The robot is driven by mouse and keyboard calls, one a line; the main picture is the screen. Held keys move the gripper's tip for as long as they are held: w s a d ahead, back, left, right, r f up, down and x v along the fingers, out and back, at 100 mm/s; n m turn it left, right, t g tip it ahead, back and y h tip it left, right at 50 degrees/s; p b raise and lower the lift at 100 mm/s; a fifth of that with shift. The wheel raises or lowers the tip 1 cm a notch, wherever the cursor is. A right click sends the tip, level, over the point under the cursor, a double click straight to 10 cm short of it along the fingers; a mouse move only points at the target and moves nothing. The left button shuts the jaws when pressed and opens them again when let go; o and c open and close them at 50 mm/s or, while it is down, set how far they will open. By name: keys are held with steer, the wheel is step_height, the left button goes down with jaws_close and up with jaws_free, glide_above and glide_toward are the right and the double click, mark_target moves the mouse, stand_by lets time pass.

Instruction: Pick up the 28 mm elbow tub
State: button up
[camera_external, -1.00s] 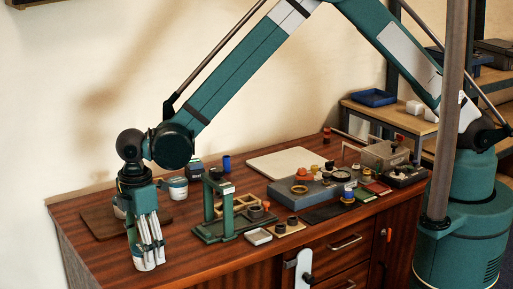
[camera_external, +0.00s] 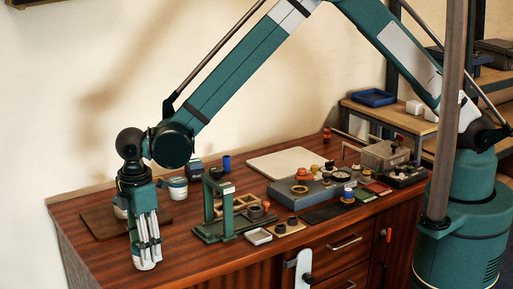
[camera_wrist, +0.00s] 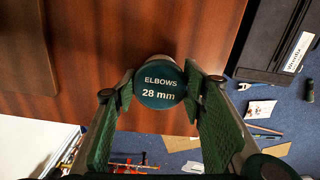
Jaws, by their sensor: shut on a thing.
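The 28 mm elbow tub (camera_wrist: 158,94) shows its round dark green lid, lettered "ELBOWS 28 mm", in the wrist view. My gripper (camera_wrist: 159,80) has a finger on each side of the lid and is shut on the tub. In the external view the white lower part of the tub (camera_external: 146,263) shows below my gripper (camera_external: 147,246), near the left front of the workbench. The fingers point down and hide its upper part. I cannot tell whether its base touches the bench.
Other white tubs (camera_external: 178,190) stand behind on the workbench (camera_external: 190,255), beside a brown board (camera_external: 100,223). A green stand (camera_external: 226,215) is to the right. The bench's front edge is close to the held tub.

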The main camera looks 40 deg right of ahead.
step_height(320, 180, up, 10)
steer(key=shift+f+p, duration=0.1)
steer(key=shift+p, duration=0.6)
